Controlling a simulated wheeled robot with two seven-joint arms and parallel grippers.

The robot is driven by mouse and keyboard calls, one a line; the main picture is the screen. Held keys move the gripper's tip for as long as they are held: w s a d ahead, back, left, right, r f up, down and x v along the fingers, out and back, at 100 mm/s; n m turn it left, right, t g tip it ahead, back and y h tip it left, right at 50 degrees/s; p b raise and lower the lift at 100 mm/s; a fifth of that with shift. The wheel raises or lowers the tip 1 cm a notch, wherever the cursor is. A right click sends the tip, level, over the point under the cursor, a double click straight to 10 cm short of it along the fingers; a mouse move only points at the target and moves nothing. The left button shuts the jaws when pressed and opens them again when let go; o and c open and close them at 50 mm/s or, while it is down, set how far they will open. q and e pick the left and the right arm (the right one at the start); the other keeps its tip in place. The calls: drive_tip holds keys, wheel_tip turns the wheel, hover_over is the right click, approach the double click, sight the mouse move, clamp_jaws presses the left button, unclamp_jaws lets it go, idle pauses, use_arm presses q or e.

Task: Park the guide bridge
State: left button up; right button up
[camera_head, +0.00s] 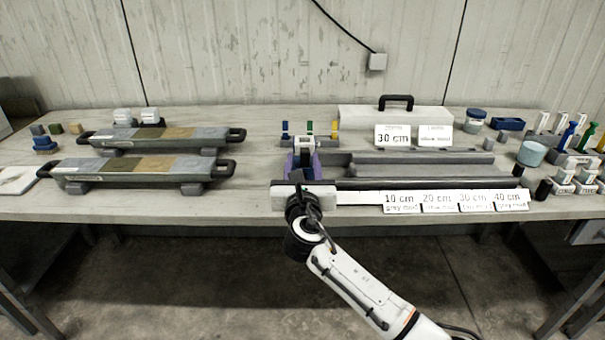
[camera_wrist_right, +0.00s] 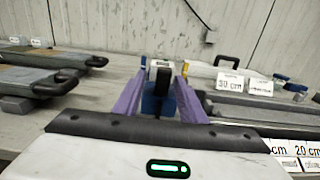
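My right gripper (camera_head: 303,165) reaches over the front edge of the table. Its two purple fingers also show in the right wrist view (camera_wrist_right: 160,98), pointing away from the camera on either side of a dark blue block with a white top. I take this block for the guide bridge (camera_wrist_right: 162,78); it also shows between the fingers in the head view (camera_head: 303,147). I cannot tell whether the fingers touch it. It stands at the left end of the grey liner tray (camera_head: 425,170), whose front part my wrist hides. My left gripper is not in view.
Label cards (camera_head: 440,201) from 10 to 40 cm stand along the front. Blue, green and yellow posts (camera_head: 309,128) stand behind the bridge. A white toolbox (camera_head: 365,117) is at the back. Two handled core trays (camera_head: 150,165) lie left; small bottles (camera_head: 565,180) stand right.

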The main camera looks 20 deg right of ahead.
drive_tip(key=v, duration=0.7)
drive_tip(key=s+a+f+m+g+y, duration=0.1)
drive_tip(key=s+f+m+g+y, duration=0.1)
drive_tip(key=s+f+m, duration=0.45)
drive_tip(key=s+a+f+m+g+y, duration=0.15)
drive_tip(key=s+f, duration=0.25)
drive_tip(key=f, duration=0.6)
drive_tip(key=s+f+m+g+y, duration=0.2)
drive_tip(key=s+f+m, duration=0.3)
drive_tip(key=f, duration=0.3)
drive_tip(key=s+f+m+g+y, duration=0.1)
drive_tip(key=s+f+m, duration=0.3)
drive_tip(key=s+m, duration=0.4)
drive_tip(key=s+f+m+g+y, duration=0.1)
drive_tip(key=s+f+m, duration=0.3)
drive_tip(key=s+m, duration=0.5)
drive_tip(key=shift+s+f+m+g, duration=0.25)
drive_tip(key=shift+s+g, duration=0.3)
drive_tip(key=shift+s, duration=0.55)
